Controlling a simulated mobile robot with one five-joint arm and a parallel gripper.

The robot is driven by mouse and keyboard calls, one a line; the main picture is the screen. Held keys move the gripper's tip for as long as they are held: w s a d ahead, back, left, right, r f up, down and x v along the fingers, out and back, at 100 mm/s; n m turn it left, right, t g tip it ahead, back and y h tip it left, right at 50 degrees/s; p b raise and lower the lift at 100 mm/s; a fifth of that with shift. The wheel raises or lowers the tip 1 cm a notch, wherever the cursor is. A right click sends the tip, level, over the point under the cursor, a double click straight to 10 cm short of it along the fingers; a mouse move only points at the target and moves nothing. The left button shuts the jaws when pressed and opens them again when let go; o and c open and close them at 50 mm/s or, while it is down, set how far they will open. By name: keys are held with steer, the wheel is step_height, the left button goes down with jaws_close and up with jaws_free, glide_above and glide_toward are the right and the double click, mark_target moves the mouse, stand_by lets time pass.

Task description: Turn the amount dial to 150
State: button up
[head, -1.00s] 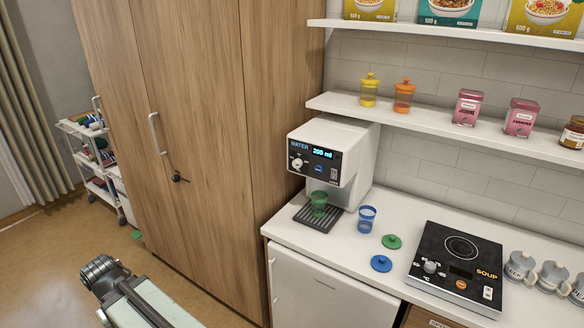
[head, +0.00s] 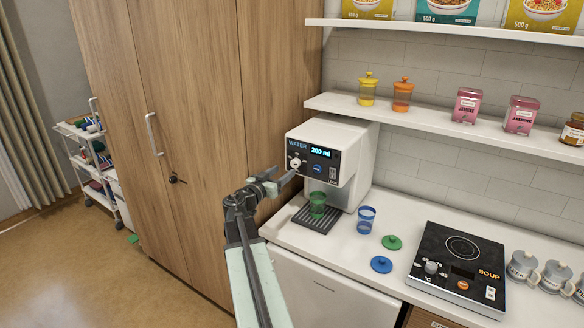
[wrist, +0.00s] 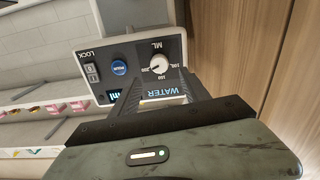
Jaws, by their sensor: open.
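The white water dispenser (head: 352,183) stands on the counter by the wardrobe. Its dark front panel carries a display (head: 320,152) reading 200 ml. The white amount dial (head: 295,163) is on the panel's left part. In the wrist view the panel is turned, and the dial (wrist: 159,65) shows above my fingers, with its scale marks around it. My gripper (head: 287,178) is open and empty, just in front of the panel and slightly below the dial. In the wrist view my gripper (wrist: 155,92) partly hides the display; I cannot tell whether it touches anything.
A green cup (head: 317,204) stands on the drip tray (head: 305,219). A blue cup (head: 366,219), green lid (head: 392,242) and blue lid (head: 381,264) are to its right. The panel also has a blue button (wrist: 119,67) and a lock switch (wrist: 92,73). The wardrobe (head: 195,110) is close on the left.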

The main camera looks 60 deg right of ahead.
mark_target(293, 165)
steer(key=d, duration=0.6)
steer(key=shift+d, duration=0.4)
jaws_close()
steer(key=n, duration=0.6)
steer(key=shift+w+f+n, duration=0.1)
steer(key=shift+n, duration=0.2)
steer(key=n, duration=0.3)
steer(key=shift+n, duration=0.3)
steer(key=shift+f+n, duration=0.1)
steer(key=shift+n, duration=1.8)
